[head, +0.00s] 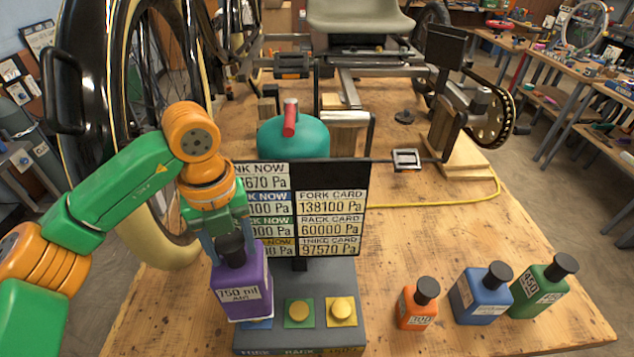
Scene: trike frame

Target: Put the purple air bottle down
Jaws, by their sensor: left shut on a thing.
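The purple air bottle (242,287) has a black cap and a white label reading 750 ml. My left gripper (230,240) is shut on it near the cap and holds it upright, tilted slightly. The bottle is in front of the left end of the grey button panel (300,280) and covers most of the blue button pad there. I cannot tell whether its base touches anything. My right gripper is not in view.
Orange (417,305), blue (481,293) and green (543,287) bottles stand at the right on the wooden table (420,240). A black pressure board (335,177) stands behind the panel. A teal tank (293,138) and the trike wheel (150,90) are further back. Bare wood lies between panel and orange bottle.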

